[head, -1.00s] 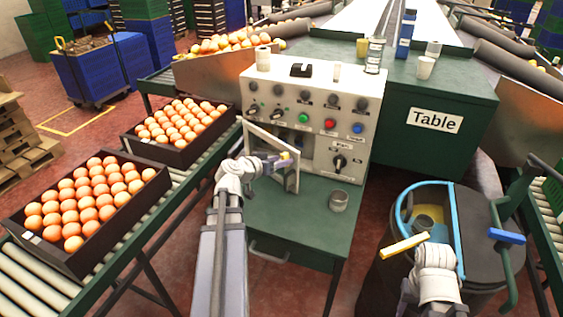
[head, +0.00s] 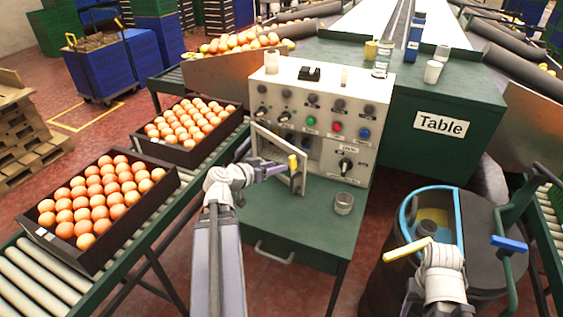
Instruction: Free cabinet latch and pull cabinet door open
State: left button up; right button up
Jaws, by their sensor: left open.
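The white control cabinet (head: 318,165) stands on a green table. Its small framed door (head: 303,177) stands ajar, its right edge swung out toward me from the panel. I cannot make out the latch. My left gripper (head: 283,168) is open at the door's frame, with its yellow fingertip near the door's right edge. I cannot tell whether it touches the frame.
The bin (head: 480,245) has a blue rim. A roller conveyor (head: 55,275) at left carries crates of oranges. The table front has a handle (head: 273,253).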

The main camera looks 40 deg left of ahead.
pick_arm(q)
jog(key=shift+s+r, duration=0.2)
jog(key=shift+s, duration=0.3)
